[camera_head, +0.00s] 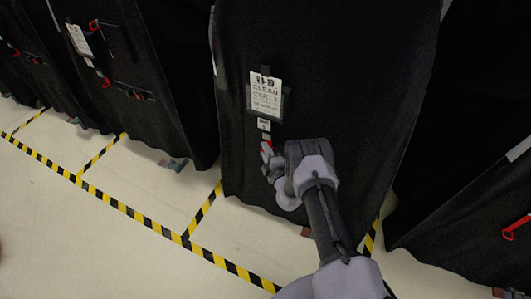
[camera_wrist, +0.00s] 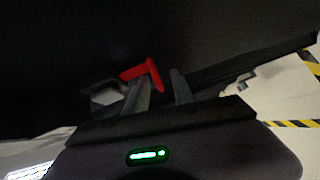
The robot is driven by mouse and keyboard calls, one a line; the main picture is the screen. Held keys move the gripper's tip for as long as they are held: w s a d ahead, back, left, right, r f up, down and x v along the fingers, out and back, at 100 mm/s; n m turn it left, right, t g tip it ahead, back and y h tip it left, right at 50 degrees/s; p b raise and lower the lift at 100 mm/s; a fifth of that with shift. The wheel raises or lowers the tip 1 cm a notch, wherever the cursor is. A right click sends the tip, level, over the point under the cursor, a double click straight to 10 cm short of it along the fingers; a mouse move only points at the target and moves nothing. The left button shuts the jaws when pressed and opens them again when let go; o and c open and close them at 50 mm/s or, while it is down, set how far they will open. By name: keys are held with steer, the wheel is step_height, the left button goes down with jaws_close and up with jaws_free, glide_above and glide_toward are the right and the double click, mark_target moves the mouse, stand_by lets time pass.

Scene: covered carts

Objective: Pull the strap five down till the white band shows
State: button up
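The black-covered cart (camera_head: 330,60) in the middle of the head view carries a sign reading "CLEAN CART 5" (camera_head: 265,93). A small white tag (camera_head: 264,125) with print too small to read hangs below the sign. Under it is a small red piece (camera_head: 266,147), right at my gripper (camera_head: 268,160). In the wrist view a red bent handle (camera_wrist: 146,72) shows just beyond my gripper (camera_wrist: 160,82). The two fingers are apart, and one leg of the handle appears in the gap between them. I cannot tell whether they touch it. No separate white band is clearly visible.
Another covered cart (camera_head: 165,70) with a sign and red pulls stands to the left. A covered cart with a red handle (camera_head: 515,227) stands to the right. Yellow-black tape (camera_head: 150,222) marks the pale floor, which is clear in front.

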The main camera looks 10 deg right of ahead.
jaws_close()
stand_by(1.3)
